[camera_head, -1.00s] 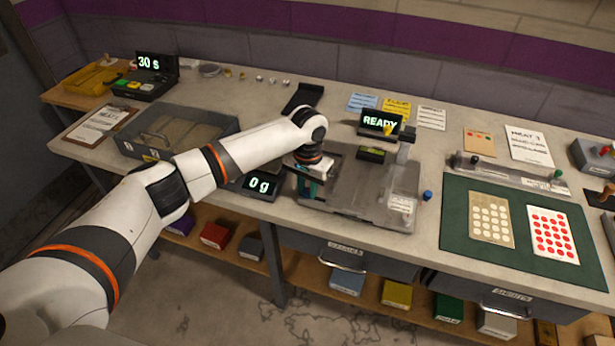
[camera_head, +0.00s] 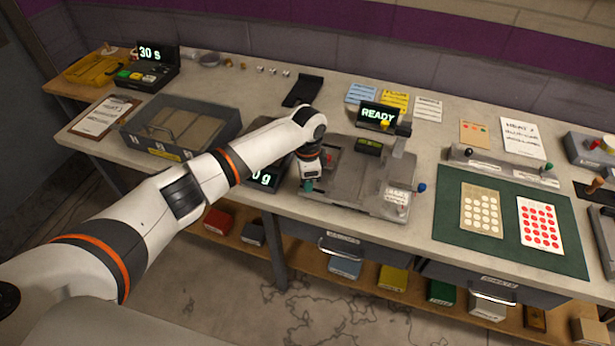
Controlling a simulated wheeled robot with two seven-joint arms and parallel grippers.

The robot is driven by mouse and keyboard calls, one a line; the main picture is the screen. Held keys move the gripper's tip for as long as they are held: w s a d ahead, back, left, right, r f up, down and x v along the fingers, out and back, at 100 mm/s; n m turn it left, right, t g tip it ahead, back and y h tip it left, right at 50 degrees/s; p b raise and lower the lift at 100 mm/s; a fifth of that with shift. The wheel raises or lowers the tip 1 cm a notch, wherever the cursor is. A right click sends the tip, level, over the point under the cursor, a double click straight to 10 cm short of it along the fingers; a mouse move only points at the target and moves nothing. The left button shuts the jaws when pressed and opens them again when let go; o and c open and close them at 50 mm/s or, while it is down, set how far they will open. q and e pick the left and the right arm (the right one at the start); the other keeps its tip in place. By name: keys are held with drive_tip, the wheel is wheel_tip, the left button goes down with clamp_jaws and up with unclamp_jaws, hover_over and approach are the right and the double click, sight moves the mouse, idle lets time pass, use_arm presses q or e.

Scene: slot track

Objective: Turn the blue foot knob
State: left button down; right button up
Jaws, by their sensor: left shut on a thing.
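A blue knob (camera_head: 421,187) sticks out at the right end of the grey slot track device (camera_head: 350,203) on the bench. My left gripper (camera_head: 307,186) is at the device's front left corner, well apart from that knob. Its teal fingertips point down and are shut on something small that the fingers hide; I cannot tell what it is. A red knob (camera_head: 328,158) shows just right of my left wrist. My right gripper is out of view.
A READY display (camera_head: 377,115) stands behind the device. A scale display (camera_head: 264,178) is partly hidden by my left arm. A grey tray (camera_head: 180,128) lies left, a green mat (camera_head: 450,240) right. The bench's front edge runs close to the gripper.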

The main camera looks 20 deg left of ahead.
use_arm(q)
drive_tip(key=shift+r+m, duration=0.1)
drive_tip(key=shift+m, duration=0.8)
drive_tip(key=c, duration=1.2)
unclamp_jaws()
drive_tip(key=shift+c, duration=0.2)
wheel_tip(320, 180, up, 12)
drive_tip(key=b, duration=0.2)
